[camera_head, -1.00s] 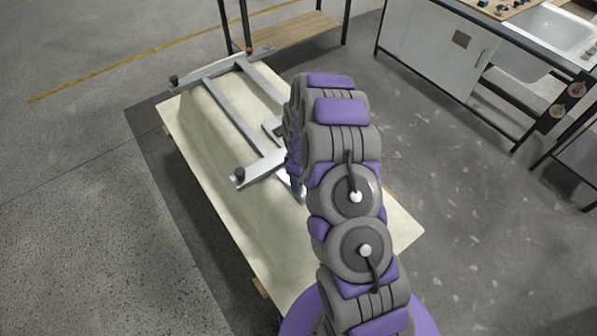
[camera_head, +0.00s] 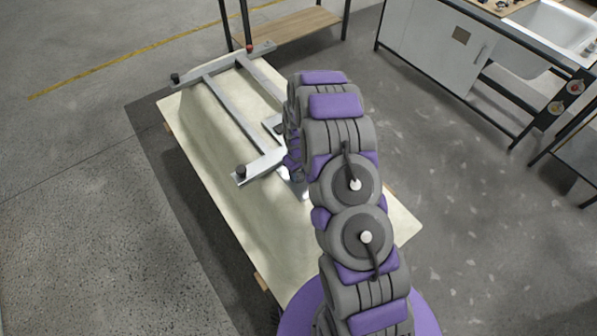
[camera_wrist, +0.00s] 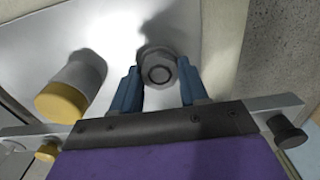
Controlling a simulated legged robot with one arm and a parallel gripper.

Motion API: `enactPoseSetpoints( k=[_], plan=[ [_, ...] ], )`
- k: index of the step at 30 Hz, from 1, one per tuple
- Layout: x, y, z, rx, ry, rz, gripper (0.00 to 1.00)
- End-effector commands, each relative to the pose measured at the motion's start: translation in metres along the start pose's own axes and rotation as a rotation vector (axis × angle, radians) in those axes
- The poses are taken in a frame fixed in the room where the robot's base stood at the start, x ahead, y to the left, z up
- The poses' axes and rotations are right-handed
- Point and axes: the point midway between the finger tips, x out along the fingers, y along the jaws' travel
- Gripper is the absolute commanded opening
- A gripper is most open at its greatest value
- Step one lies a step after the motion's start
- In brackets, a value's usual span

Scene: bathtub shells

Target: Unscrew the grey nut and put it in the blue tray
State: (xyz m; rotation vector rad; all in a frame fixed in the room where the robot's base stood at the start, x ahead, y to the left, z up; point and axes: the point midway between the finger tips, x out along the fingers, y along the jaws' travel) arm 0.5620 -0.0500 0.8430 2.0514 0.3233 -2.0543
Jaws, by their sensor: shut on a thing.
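The grey nut (camera_wrist: 157,70) is in the wrist view, on a pale, shiny metal surface. A dark round centre shows in it. My gripper (camera_wrist: 158,79) has its two blue fingers on either side of the nut and is shut on it. In the head view my arm hides the nut and most of the gripper, over the near end of the metal frame (camera_head: 234,110).
The frame lies on a pale tabletop (camera_head: 225,215) with dark knobs (camera_head: 240,172) at its corners. In the wrist view a grey cylinder with a yellow end (camera_wrist: 70,88) stands left of my fingers. The near tabletop is clear. A sink bench (camera_head: 440,45) stands back right.

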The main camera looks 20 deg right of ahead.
Motion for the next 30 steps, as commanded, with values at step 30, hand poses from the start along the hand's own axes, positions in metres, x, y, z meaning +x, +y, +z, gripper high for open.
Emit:
enactPoseSetpoints(
  k=[30],
  plan=[
    [-0.015, 0.0, 0.0, -0.15, 0.0, 0.0, 0.08]
  ],
)
